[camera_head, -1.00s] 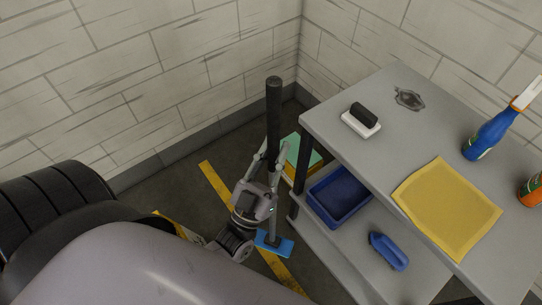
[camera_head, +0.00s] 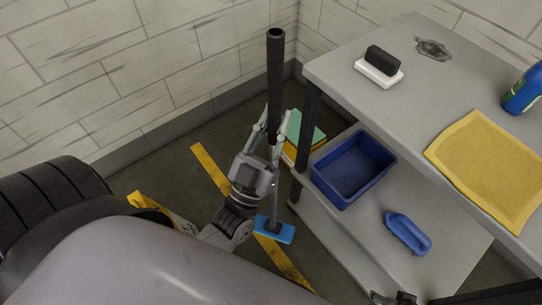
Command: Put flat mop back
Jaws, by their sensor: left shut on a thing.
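The flat mop stands about upright near the bench, with a black grip (camera_head: 275,80) on a pole and a flat blue head (camera_head: 274,230) low down by the floor. Whether the head touches the floor is hard to tell. My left gripper (camera_head: 273,125) is shut on the mop, its fingers on both sides of the handle. A small dark part at the bottom edge looks like my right gripper (camera_head: 393,298); most of it is cut off, so its jaws cannot be judged.
A grey bench (camera_head: 345,80) stands right of the mop, bearing a black-and-white eraser (camera_head: 380,68), a yellow cloth (camera_head: 490,165) and a blue bottle (camera_head: 523,92). Its lower shelf holds a blue bin (camera_head: 350,172) and blue brush (camera_head: 408,233). A green-topped yellow item (camera_head: 303,137) sits behind the mop.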

